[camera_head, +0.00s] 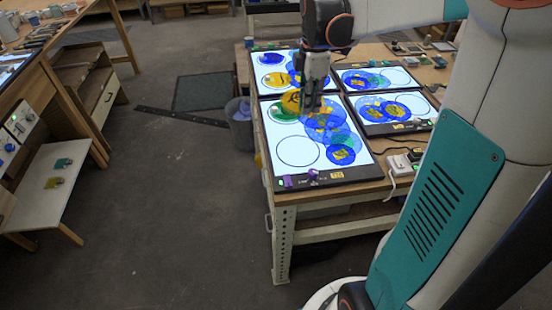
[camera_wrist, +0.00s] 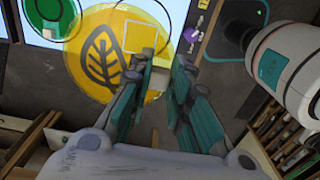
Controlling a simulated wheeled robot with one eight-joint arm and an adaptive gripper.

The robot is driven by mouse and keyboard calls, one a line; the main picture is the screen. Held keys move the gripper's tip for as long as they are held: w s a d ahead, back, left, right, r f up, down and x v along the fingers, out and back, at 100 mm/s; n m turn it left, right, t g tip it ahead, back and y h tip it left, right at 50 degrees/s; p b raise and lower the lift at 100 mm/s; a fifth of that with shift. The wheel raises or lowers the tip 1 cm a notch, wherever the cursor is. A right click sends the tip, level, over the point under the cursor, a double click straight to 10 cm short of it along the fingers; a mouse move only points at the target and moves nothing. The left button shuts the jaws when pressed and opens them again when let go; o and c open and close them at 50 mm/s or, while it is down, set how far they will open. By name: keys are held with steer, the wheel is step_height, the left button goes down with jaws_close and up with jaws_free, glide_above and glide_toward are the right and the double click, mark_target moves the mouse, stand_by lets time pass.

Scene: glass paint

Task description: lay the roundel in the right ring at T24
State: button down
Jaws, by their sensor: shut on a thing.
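My gripper (camera_head: 312,108) is shut on a yellow roundel (camera_head: 290,101) with a dark leaf drawing, above the back part of the front left light panel (camera_head: 285,172). A green roundel (camera_head: 283,112) lies behind the empty ring. I cannot tell which panel is T24.
Back left (camera_head: 288,60), back right (camera_head: 378,64) and front right (camera_head: 432,122) panels share the bench, with blue, yellow or green discs on them. The right-hand panels show bare ring outlines. A white power strip (camera_head: 401,165) lies at the right.

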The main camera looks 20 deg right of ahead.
mark_target(303, 160)
step_height(303, 160, down, 20)
steer(key=b, duration=0.6)
steer(key=shift+r, duration=0.1)
steer(key=shift+f+b, duration=0.2)
steer(key=shift+b, duration=0.1)
steer(key=c, duration=1.5)
jaws_free()
steer(key=shift+r, duration=0.1)
step_height(303, 160, up, 12)
steer(key=p, duration=0.4)
steer(key=shift+r, duration=0.1)
